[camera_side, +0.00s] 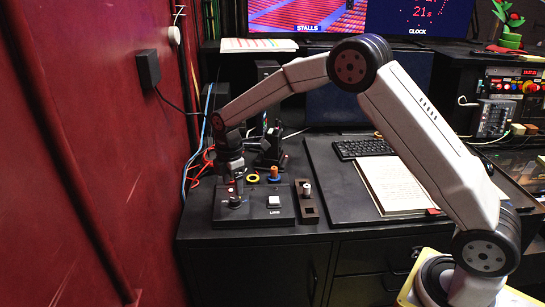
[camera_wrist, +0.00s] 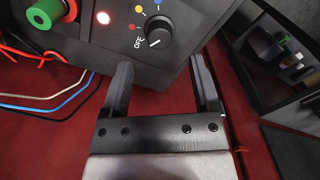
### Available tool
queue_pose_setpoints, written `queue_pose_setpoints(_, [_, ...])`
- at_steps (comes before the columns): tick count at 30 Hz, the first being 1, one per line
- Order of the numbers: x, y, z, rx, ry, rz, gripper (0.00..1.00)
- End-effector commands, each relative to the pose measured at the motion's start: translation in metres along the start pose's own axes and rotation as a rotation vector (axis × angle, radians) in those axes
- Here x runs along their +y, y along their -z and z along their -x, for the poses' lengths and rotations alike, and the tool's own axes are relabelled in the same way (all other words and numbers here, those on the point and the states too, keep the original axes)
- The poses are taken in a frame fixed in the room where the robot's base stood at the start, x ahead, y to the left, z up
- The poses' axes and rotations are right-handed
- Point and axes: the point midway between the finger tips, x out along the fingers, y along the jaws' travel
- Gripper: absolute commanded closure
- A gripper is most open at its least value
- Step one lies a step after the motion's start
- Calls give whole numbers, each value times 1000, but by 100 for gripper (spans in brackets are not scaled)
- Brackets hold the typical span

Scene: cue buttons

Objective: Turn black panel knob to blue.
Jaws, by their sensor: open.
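The black panel (camera_side: 253,217) sits at the left of the dark bench in the side view, and its face also shows in the wrist view (camera_wrist: 205,12). Its black knob (camera_wrist: 160,30) has a white pointer line that points toward the OFF label at lower left. Red, yellow and blue dots (camera_wrist: 158,2) are spaced around the knob, the blue one at the top edge of the wrist view. My gripper (camera_wrist: 161,62) is open and empty, its fingers just short of the knob and apart from it. In the side view my gripper (camera_side: 236,184) points down over the panel's left part.
A lit lamp (camera_wrist: 103,17) and a green knob (camera_wrist: 44,14) are left of the black knob. A white button (camera_side: 274,202) is on the panel's right part. A red wall (camera_side: 90,150) stands close on the left. Cables (camera_side: 188,170) run behind.

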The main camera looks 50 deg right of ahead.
Motion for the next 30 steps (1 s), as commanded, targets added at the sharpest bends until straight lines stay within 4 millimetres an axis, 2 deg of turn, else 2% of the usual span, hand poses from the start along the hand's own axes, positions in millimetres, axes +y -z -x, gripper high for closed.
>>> queue_pose_setpoints(6, [0,0,-28,0,2,0,22])
queue_pose_setpoints(12, [0,0,-45,0,1,0,22])
queue_pose_setpoints(23, [0,0,-49,1,-1,0,22])
queue_pose_setpoints(24, [0,0,-49,1,-1,0,28])
queue_pose_setpoints(26, [0,0,-49,1,-1,0,47])
queue_pose_setpoints(30, [0,0,-49,1,-1,0,92])
